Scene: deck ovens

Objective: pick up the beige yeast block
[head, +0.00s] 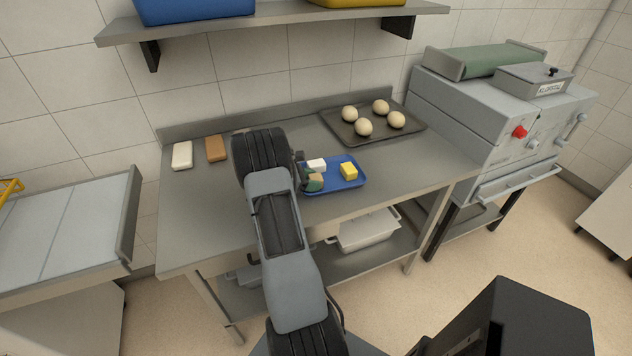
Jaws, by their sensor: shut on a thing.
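The beige yeast block (317,177) shows at the left end of a small blue tray (334,186) on the steel table, partly hidden by my gripper. My gripper (313,181) reaches in from the left and is shut on the beige block. Whether the block touches the tray or is just above it, I cannot tell. A white block (317,165) lies on the tray just behind it, and a yellow block (349,170) lies on the right part.
A cream block (182,156) and a brown block (216,149) lie at the table's back left. A dark baking tray (346,130) with several dough balls stands behind the blue tray. A shelf (290,18) hangs above. A grey machine (480,110) stands right.

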